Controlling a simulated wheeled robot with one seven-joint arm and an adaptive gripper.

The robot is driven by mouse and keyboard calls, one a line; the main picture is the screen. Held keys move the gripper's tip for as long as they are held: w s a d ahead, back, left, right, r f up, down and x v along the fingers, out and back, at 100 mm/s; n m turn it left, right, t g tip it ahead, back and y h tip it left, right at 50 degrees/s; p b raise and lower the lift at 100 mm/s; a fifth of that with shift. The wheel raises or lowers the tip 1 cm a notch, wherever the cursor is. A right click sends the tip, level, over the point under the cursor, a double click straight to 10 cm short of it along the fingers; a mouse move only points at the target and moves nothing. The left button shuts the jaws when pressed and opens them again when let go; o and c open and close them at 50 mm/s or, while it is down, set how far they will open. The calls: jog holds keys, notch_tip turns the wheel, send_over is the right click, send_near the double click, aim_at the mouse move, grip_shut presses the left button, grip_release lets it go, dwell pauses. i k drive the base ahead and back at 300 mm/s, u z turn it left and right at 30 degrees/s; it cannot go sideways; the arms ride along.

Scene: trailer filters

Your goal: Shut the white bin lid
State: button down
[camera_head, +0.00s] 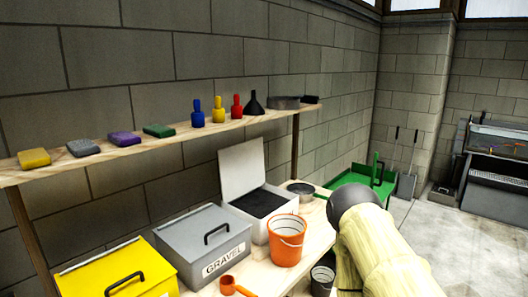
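The white bin (248,219) stands on the wooden bench, right of the grey gravel bin. Its lid (242,168) is open, tilted up to near upright at the back towards the wall. Dark contents (262,202) show inside the bin. An orange bucket (287,240) stands close in front of the bin and hides part of its front right. My arm rises at the lower right, with a dark rounded joint right of the bin. My gripper is not visible.
A grey bin marked GRAVEL (202,245) and a yellow bin (118,275) stand left, both closed. An orange scoop (235,287) lies in front. A shelf (100,151) with sponges and bottles runs above. A green cart (362,186) stands beyond the bench; floor at right is clear.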

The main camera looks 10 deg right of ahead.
aim_at(242, 167)
jog(key=z, duration=1.45)
jog(key=i, duration=3.15)
jog(key=u, duration=2.35)
